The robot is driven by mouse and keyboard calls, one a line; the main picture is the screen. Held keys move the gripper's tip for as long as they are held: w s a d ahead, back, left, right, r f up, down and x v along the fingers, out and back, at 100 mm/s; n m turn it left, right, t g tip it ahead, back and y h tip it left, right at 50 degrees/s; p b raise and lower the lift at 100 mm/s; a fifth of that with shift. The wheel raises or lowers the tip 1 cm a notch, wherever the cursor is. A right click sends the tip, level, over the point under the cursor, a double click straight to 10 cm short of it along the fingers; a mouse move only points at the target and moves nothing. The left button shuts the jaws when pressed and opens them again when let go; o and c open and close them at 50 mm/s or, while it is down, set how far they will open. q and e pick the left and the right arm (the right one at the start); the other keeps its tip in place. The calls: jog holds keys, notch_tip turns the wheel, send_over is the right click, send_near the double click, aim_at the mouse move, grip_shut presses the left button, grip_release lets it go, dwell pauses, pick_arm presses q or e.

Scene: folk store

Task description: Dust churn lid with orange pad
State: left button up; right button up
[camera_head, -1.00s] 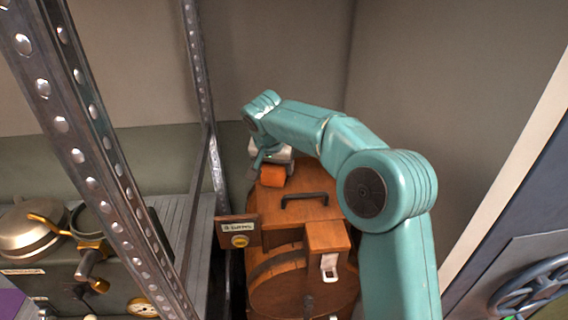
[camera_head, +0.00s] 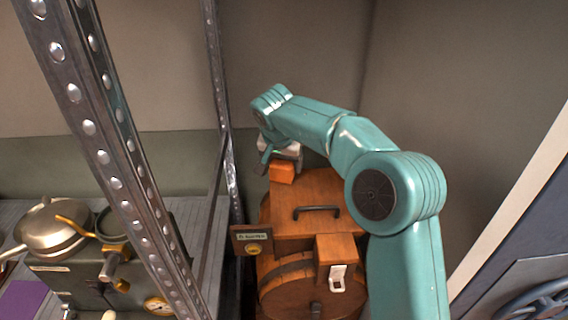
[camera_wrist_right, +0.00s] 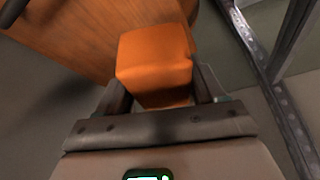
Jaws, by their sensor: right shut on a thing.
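The wooden churn (camera_head: 300,275) stands on the floor side, with a flat wooden lid (camera_head: 318,222) that has a dark handle (camera_head: 317,209). My right gripper (camera_head: 272,163) is at the far left part of the lid, shut on the orange pad (camera_head: 283,173). In the right wrist view the pad (camera_wrist_right: 155,58) sits between the two fingers (camera_wrist_right: 160,92), over the edge of the wooden lid (camera_wrist_right: 80,35). I cannot tell for certain whether the pad touches the lid. My left gripper is not in view.
A metal shelf post (camera_head: 120,150) stands left of the churn, with another post (camera_head: 222,110) behind. A small labelled plaque (camera_head: 252,241) is at the churn's left. A machine with a pan (camera_head: 55,230) is at left.

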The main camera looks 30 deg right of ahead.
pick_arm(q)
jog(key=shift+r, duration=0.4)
pick_arm(e)
jog(key=shift+r, duration=0.5)
jog(key=shift+r+p, duration=1.35)
jog(key=shift+r, duration=0.25)
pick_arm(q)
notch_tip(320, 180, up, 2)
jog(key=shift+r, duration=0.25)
pick_arm(e)
jog(key=shift+f, duration=0.1)
